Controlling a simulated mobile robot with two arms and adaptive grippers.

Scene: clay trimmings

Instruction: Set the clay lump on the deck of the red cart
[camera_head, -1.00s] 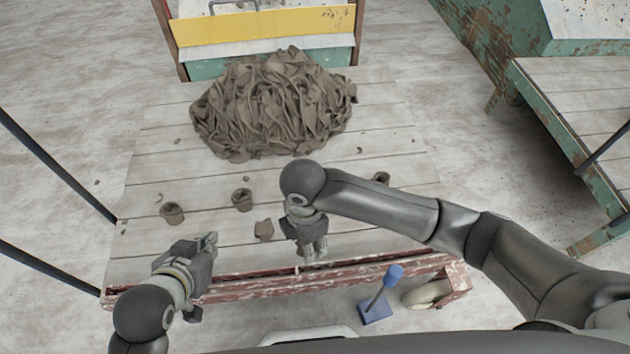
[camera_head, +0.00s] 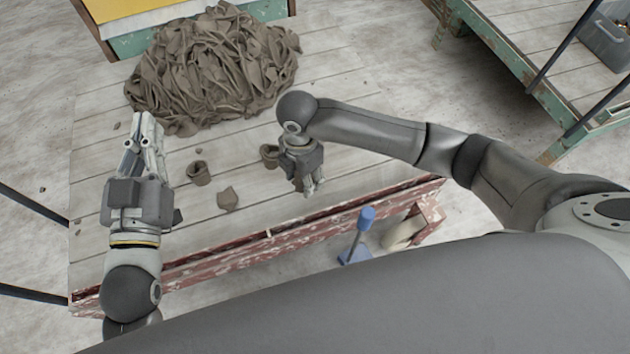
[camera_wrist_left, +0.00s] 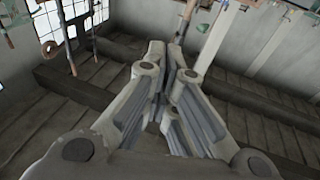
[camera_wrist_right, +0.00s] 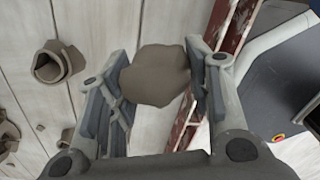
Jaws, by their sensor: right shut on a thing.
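The clay lump (camera_wrist_right: 155,75), brown and rounded, sits between the fingers of my right gripper (camera_wrist_right: 155,85) in the right wrist view. In the head view, my right gripper (camera_head: 310,188) points down near the red front rail and hides the lump. The height of the lump above the planks cannot be told. My left gripper (camera_head: 146,122) is at the left over the planks, its fingers together and empty; the left wrist view (camera_wrist_left: 168,60) shows them converging. A planked surface (camera_head: 330,170) with a peeling red rail (camera_head: 280,235) lies below; I cannot tell whether it is the red cart.
A heap of clay trimmings (camera_head: 212,70) covers the back of the planks. Clay cups (camera_head: 199,173) and a flat shard (camera_head: 228,199) lie near my right gripper. A green planked cart or bench (camera_head: 500,50) is at the right.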

